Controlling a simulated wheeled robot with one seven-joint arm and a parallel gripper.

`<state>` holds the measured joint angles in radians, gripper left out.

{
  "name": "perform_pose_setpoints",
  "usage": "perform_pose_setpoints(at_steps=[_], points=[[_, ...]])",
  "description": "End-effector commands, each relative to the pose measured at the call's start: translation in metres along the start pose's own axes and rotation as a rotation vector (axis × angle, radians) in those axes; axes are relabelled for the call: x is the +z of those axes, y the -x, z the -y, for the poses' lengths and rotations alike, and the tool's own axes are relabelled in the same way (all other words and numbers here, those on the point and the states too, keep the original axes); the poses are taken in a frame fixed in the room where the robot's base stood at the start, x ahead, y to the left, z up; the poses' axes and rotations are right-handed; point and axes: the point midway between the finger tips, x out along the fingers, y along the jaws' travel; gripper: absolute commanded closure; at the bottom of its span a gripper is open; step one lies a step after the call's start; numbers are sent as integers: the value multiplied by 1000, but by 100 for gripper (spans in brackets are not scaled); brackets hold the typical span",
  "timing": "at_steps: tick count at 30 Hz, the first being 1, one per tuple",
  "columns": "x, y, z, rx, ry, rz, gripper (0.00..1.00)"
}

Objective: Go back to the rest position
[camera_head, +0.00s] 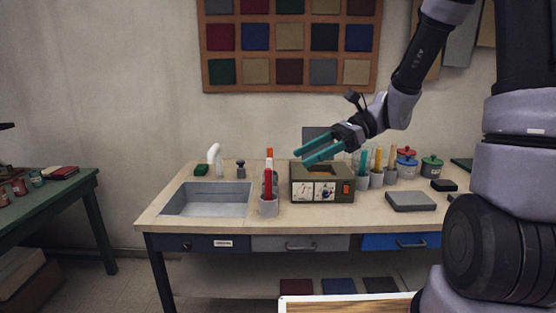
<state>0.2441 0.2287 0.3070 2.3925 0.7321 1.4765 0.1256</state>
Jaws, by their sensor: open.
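My gripper (314,153) has two teal fingers that are spread apart with nothing between them. My arm reaches in from the upper right. Whether the fingertips touch anything below cannot be told from this one view, but they appear to be in the air.
A grey sink basin (206,200) is at the bench's left. Cups with coloured handles (376,178), lidded jars (431,167) and a grey block (411,201) are to the right. A green table (50,212) stands far left.

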Motion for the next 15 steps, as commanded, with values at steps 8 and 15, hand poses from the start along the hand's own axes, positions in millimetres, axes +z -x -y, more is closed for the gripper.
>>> perform_pose_setpoints(at_steps=[8,15], points=[[4,52,-48,44,475,-489,33],[20,118,-76,47,853,-892,33]])
